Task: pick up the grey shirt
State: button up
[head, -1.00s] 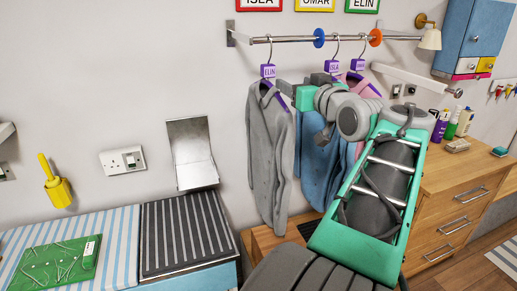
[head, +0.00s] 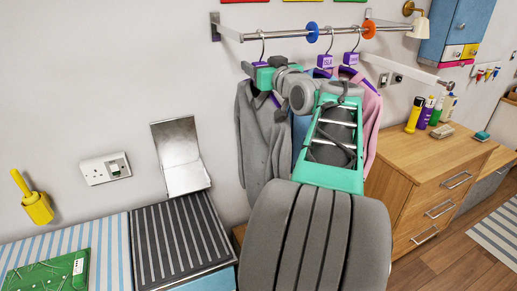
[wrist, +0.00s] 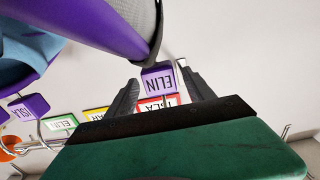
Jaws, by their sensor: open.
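The grey shirt (head: 260,140) hangs on a purple hanger from the wall rail, leftmost of the hung clothes. Its hook (head: 262,47) is over the rail. My gripper (head: 250,68) is at the top of this hanger and hides its tag in the head view. In the wrist view, which is upside down, my open gripper (wrist: 162,92) has a finger on each side of the purple ELIN tag (wrist: 159,80). I cannot tell whether they touch it. The shirt's grey collar (wrist: 148,25) and purple hanger arm (wrist: 95,22) show close by.
A blue shirt (head: 302,130) and a pink shirt (head: 371,110) hang just right, partly behind my arm. The rail (head: 285,34) has blue and orange discs. A wooden drawer unit (head: 415,165) stands right; a striped bench (head: 105,240) and metal flap (head: 180,155) are left.

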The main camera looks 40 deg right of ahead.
jog(key=shift+s+a, duration=0.1)
jog(key=shift+c, duration=0.3)
grip_shut()
dwell(0.9)
